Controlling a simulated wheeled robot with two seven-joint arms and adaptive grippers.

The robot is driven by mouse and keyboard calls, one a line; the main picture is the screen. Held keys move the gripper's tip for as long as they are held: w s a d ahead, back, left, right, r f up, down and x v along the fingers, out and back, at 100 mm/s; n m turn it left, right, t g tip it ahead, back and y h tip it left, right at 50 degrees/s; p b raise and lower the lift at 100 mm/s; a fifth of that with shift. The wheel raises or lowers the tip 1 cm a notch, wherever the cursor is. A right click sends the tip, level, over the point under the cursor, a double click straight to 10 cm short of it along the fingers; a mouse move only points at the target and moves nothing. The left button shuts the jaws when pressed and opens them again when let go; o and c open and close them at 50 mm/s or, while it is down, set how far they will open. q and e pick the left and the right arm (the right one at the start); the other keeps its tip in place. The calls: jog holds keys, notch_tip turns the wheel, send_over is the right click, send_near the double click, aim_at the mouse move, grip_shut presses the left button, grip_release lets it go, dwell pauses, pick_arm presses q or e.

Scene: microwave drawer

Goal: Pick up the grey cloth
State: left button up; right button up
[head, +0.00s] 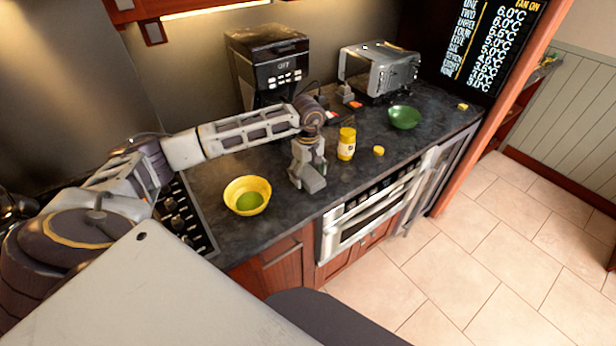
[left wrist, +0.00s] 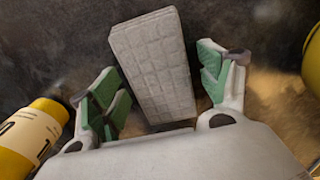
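The grey cloth (left wrist: 155,65) is a folded, quilted rectangular block on the dark countertop in the left wrist view. My left gripper (left wrist: 160,88) is open, with one green-padded finger on each side of the cloth and a gap visible on both sides. In the head view my left gripper (head: 309,180) points down at the counter between the yellow bowl and the yellow jar. There the cloth is hidden by the gripper or cannot be told apart from it. My right gripper is not in view.
A yellow bowl (head: 236,188) with a green item (head: 250,202) stands left of the gripper. A yellow jar (head: 346,145) stands close on its right. A coffee machine (head: 270,68), a toaster oven (head: 378,72) and a green bowl (head: 404,117) stand farther back.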

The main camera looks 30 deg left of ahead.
aim_at(308, 173)
pick_arm(q)
jog(key=c, duration=0.7)
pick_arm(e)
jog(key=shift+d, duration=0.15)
pick_arm(q)
jog(key=shift+r, duration=0.1)
jog(key=shift+r, duration=0.5)
notch_tip(308, 173, up, 8)
jog(key=shift+f+b, duration=0.25)
jog(key=shift+b, duration=0.45)
jog(key=shift+r, duration=0.7)
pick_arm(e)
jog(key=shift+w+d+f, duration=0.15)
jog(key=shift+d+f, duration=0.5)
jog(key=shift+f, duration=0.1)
